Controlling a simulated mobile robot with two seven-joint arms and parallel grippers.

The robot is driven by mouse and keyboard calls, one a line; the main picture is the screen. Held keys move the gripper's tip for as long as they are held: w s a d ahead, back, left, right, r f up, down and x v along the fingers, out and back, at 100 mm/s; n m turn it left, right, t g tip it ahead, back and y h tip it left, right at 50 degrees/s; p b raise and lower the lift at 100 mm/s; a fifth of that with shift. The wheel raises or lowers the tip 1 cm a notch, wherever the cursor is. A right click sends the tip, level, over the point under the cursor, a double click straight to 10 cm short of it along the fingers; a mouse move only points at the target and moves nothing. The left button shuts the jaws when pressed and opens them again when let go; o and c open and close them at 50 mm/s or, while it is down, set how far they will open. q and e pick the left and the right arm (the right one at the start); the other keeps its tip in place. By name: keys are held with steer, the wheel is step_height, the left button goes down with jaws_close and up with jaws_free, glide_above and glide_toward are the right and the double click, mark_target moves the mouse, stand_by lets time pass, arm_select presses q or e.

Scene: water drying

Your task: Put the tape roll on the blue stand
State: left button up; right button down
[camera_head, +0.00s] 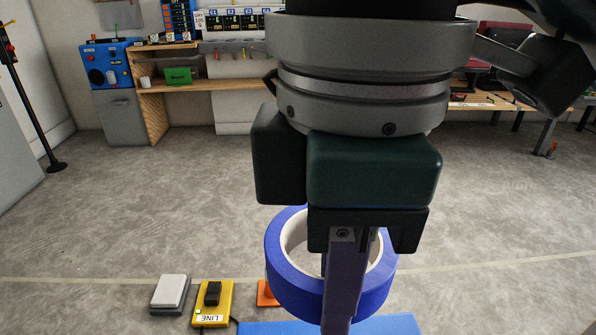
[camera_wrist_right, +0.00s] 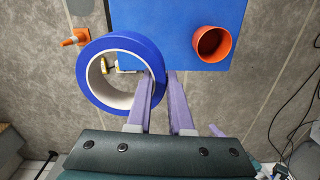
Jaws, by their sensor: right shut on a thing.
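The tape roll (camera_head: 290,278) is a blue ring with a white core, and it also shows in the right wrist view (camera_wrist_right: 88,92). My right gripper (camera_wrist_right: 160,85) is shut on one side of the ring wall, with one finger inside the hole and one outside. In the head view the gripper (camera_head: 345,300) points down and partly hides the roll. The blue stand (camera_wrist_right: 150,22) shows as a flat blue top; its front strip shows at the bottom of the head view (camera_head: 270,327). The roll overlaps the stand's edge in the wrist view. My left gripper is not in view.
An orange open-topped cup (camera_wrist_right: 211,44) is on the blue top. An orange cone (camera_head: 267,293) stands beside it. A yellow box (camera_head: 213,300) and a grey-white block (camera_head: 170,292) are left of it. Dark cables (camera_wrist_right: 296,105) lie at the right. Workbenches (camera_head: 225,85) stand far back.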

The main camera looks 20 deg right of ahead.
steer(key=shift+n, duration=0.5)
steer(key=f+b, duration=0.3)
steer(key=f, duration=0.4)
steer(key=f+b, duration=0.4)
steer(key=f, duration=0.3)
steer(key=f+b, duration=0.3)
steer(key=f, duration=0.4)
steer(key=shift+s+a+f, duration=0.15)
steer(key=shift+a+f, duration=0.2)
step_height(320, 180, down, 5)
steer(key=b, duration=0.2)
steer(key=shift+r+b, duration=0.2)
steer(key=shift+b, duration=0.1)
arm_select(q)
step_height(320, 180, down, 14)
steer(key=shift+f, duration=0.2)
arm_select(e)
steer(key=shift+r, duration=0.1)
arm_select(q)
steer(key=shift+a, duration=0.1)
arm_select(e)
steer(key=c, duration=0.8)
jaws_free()
